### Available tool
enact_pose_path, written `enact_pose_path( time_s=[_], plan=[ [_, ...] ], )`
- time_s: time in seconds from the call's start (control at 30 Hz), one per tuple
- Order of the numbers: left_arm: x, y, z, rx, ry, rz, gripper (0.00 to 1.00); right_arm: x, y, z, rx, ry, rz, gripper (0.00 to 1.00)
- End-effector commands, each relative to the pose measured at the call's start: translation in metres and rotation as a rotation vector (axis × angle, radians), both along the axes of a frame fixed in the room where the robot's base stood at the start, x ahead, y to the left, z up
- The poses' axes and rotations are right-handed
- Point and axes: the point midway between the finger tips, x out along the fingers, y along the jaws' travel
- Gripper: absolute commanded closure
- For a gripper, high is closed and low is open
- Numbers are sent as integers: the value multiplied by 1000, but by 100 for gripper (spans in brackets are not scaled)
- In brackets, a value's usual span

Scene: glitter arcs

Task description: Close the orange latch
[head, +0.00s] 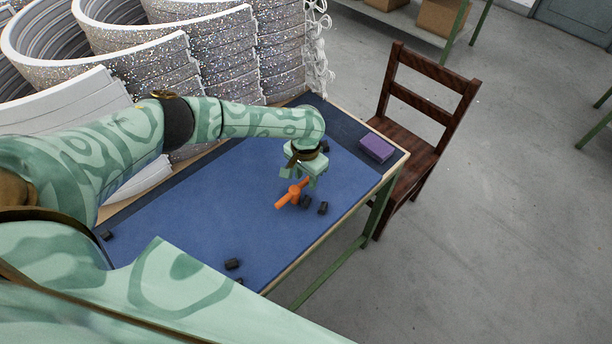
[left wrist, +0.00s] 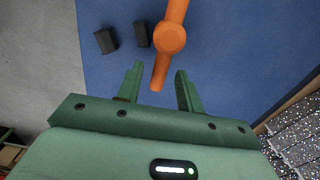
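The orange latch (head: 291,194) lies on the blue table mat, a bar with a round hub. It also shows in the left wrist view (left wrist: 171,38), its near end between the fingertips. My left gripper (head: 305,182) is above the table at the latch's far end. In the left wrist view my left gripper (left wrist: 157,80) is open, with one finger on each side of the bar's end and visible gaps to both. Whether the fingers are at the bar's height I cannot tell. My right gripper is not in view.
Small black blocks (head: 323,208) lie beside the latch, and another (head: 233,264) lies near the table's front edge. A purple box (head: 376,147) sits at the table's right corner. A wooden chair (head: 422,130) stands beyond it. Glittery curved arcs (head: 205,85) stand along the back.

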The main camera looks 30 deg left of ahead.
Motion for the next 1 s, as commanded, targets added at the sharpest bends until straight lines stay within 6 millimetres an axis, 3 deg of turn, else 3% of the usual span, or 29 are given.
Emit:
enact_pose_path(
  time_s=[0.07,0.17,0.2,0.53,1.0],
  plan=[
    [0,0,0,0,0,0,69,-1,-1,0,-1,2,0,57],
    [0,0,0,0,0,0,96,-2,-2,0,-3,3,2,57],
    [0,0,0,0,0,0,100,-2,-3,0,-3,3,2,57],
    [-1,-2,2,0,0,-25,100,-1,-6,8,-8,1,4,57],
    [-8,-15,3,-3,3,-342,100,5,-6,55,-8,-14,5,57]
  ],
)
